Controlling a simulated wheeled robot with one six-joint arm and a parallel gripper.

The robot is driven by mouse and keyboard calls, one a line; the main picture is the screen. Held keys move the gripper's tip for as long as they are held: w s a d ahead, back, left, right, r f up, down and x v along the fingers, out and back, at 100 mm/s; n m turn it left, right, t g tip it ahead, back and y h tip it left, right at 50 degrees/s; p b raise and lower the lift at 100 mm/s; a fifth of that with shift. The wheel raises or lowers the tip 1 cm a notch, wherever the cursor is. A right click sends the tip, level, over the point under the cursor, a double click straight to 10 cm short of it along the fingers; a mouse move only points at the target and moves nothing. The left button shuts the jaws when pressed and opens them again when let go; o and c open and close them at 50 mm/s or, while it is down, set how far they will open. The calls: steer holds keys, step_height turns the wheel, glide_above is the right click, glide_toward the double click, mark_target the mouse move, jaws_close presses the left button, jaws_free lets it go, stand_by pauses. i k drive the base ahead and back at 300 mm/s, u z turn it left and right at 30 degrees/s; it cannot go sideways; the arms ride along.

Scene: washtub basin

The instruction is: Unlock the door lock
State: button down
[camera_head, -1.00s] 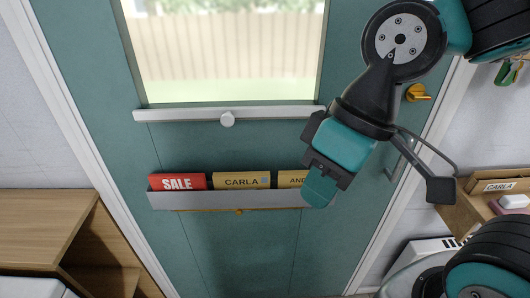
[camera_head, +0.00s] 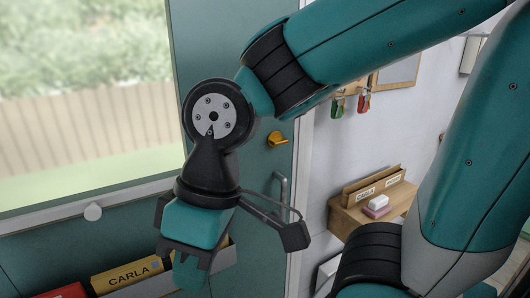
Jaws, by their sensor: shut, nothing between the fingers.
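The teal door (camera_head: 245,215) fills the left and middle of the view. Its lock has a yellow-orange thumb turn (camera_head: 277,139) near the door's right edge, just right of my wrist. A grey handle (camera_head: 281,190) sits below the lock, partly hidden by my arm. My gripper (camera_head: 188,277) hangs in front of the door, pointing down, left of and well below the lock. Its fingers look shut and hold nothing; it is apart from the lock.
A door shelf holds yellow CARLA (camera_head: 127,276) and red (camera_head: 62,292) boxes. Right of the door, keys (camera_head: 350,104) hang on the wall above a wooden shelf (camera_head: 355,215) with a CARLA holder and white and pink items.

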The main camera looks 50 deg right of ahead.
mark_target(275, 139)
steer(key=k, duration=1)
steer(key=z, duration=1.15)
steer(key=i, duration=0.7)
steer(key=u, duration=0.6)
